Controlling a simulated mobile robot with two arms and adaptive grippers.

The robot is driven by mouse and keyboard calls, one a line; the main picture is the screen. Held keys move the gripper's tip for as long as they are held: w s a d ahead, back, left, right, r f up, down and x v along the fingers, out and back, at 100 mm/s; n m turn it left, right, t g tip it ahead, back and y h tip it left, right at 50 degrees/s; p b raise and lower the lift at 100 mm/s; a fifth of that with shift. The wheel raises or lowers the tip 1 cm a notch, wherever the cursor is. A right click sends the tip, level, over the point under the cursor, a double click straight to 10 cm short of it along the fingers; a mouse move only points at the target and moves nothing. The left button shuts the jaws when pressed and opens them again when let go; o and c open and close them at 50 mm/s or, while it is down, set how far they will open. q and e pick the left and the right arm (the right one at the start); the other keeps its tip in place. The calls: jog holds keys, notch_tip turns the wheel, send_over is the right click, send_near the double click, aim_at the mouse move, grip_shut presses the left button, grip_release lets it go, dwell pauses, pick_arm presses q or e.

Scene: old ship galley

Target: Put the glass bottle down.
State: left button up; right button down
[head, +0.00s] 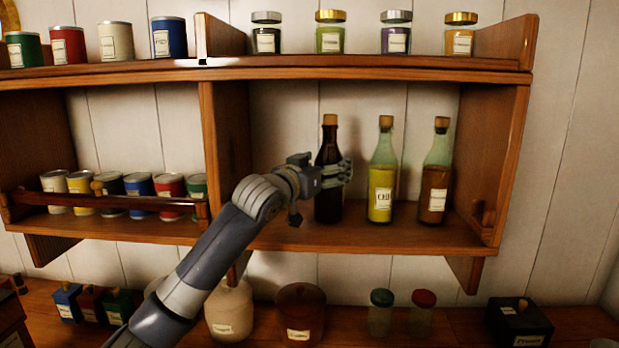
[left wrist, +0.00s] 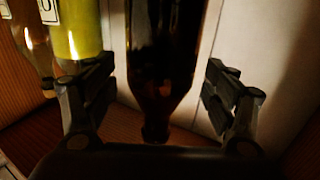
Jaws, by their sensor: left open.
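The dark brown glass bottle (head: 329,150) with a cork stands upright on the lower right shelf, its base appearing to rest on the board. My left gripper (head: 335,174) is at its middle, partly hiding it. In the left wrist view the dark bottle (left wrist: 163,50) appears upside down between the two fingers of my left gripper (left wrist: 160,92). The fingers are spread, with a visible gap on each side of the glass. My right gripper is not in view.
A yellow-filled bottle (head: 381,182) and a brown-filled bottle (head: 435,180) stand close to the right on the same shelf (head: 400,238). A wooden divider (head: 226,140) is to the left. Small jars (head: 331,36) stand above; crocks (head: 301,312) stand on the counter below.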

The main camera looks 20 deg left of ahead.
pick_arm(q)
jog(key=s+a+b, duration=0.2)
jog(key=s+b, duration=0.1)
jog(key=s, duration=0.7)
